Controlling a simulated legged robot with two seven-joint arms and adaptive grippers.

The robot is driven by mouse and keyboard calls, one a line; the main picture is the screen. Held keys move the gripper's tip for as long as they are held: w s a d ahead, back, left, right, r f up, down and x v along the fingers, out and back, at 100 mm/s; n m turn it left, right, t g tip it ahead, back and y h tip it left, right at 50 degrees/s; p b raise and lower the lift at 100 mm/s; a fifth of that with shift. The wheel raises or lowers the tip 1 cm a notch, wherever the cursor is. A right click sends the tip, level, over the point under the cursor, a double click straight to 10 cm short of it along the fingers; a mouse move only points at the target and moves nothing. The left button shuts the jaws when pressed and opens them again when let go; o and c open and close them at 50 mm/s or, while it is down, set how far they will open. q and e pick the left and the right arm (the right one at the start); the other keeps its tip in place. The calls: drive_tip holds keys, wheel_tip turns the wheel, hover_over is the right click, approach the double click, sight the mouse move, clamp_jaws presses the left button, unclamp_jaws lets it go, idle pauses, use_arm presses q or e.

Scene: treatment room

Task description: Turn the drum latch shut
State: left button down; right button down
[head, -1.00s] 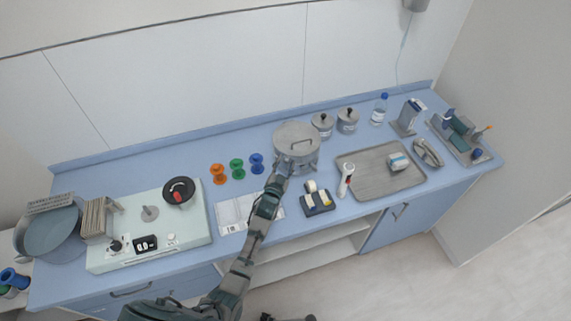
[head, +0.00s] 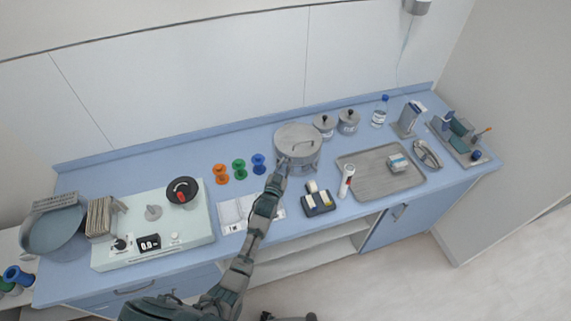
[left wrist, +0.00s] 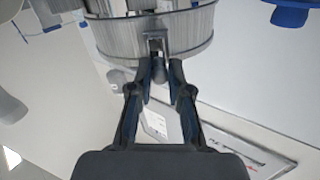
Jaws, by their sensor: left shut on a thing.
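The grey ribbed metal drum (head: 297,146) with a lid and a bar handle on top stands at the back middle of the counter. Its wall shows at the top of the left wrist view (left wrist: 190,34). A small metal latch (left wrist: 156,37) sticks out from the drum's near side. My left gripper (head: 281,166) reaches the drum's near left side. In the left wrist view my left fingers (left wrist: 160,72) are closed around a small dark knob-like end just below the latch bracket. The fingers partly hide what they grip. My right gripper is not in view.
Orange, green and blue spools (head: 239,168) stand left of the drum. A black tray with small items (head: 318,208), a white-and-red tube (head: 346,180) and a grey tray (head: 366,181) lie to its right. Two lidded jars (head: 348,121) stand behind right.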

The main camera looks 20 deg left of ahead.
use_arm(q)
drive_tip(key=shift+r, duration=0.25)
drive_tip(key=c, duration=1.1)
unclamp_jaws()
drive_tip(key=shift+w, duration=0.1)
drive_tip(key=shift+w+f, duration=0.1)
drive_tip(key=shift+f, duration=0.05)
drive_tip(key=s, duration=1.2)
drive_tip(key=shift+a, duration=0.2)
